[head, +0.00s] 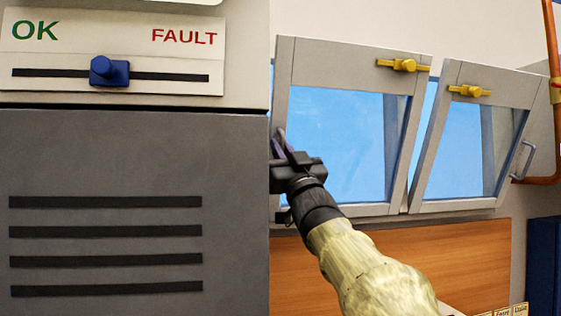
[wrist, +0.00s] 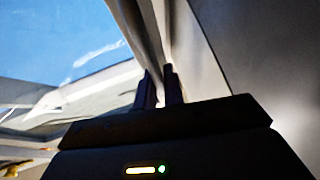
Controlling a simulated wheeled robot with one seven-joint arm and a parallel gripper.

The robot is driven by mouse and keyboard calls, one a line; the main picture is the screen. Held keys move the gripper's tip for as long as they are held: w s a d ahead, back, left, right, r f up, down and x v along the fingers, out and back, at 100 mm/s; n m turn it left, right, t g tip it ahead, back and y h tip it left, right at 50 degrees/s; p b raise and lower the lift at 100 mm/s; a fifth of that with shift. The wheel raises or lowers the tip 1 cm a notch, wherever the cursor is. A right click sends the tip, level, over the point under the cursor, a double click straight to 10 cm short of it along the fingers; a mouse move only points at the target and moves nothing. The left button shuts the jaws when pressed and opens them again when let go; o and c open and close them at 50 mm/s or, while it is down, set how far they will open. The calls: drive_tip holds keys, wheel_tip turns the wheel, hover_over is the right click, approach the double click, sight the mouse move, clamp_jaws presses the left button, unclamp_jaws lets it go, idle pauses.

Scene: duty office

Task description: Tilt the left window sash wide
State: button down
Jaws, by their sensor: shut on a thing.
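The left window sash (head: 392,130) is a grey frame with blue glass in the head view. It is tilted, its top leaning out into the room. A yellow latch (head: 403,65) sits on its top rail. My gripper (head: 279,138) is at the sash's left edge, beside the grey cabinet. In the wrist view, my gripper (wrist: 160,78) has its dark fingers close together around a narrow pale part by the sash frame (wrist: 130,20). That part looks like the sash's handle, but the fingers mostly hide it.
The right sash (head: 430,150) is also tilted, with its own yellow latch (head: 469,90) and a handle (head: 525,158) on its right edge. The grey cabinet (head: 130,150) stands close at left. An orange pipe (head: 552,60) runs at far right. Wooden panelling (head: 470,255) is below.

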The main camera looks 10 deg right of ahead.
drive_tip(key=shift+s+f, duration=0.2)
drive_tip(key=shift+f, duration=0.1)
drive_tip(key=c, duration=1.6)
unclamp_jaws()
drive_tip(key=shift+o, duration=0.4)
drive_tip(key=shift+r+y, duration=0.1)
drive_tip(key=shift+y, duration=0.2)
drive_tip(key=b+v, duration=0.9)
drive_tip(key=v, duration=0.8)
drive_tip(key=shift+f+b, duration=0.35)
drive_tip(key=shift+b, duration=0.05)
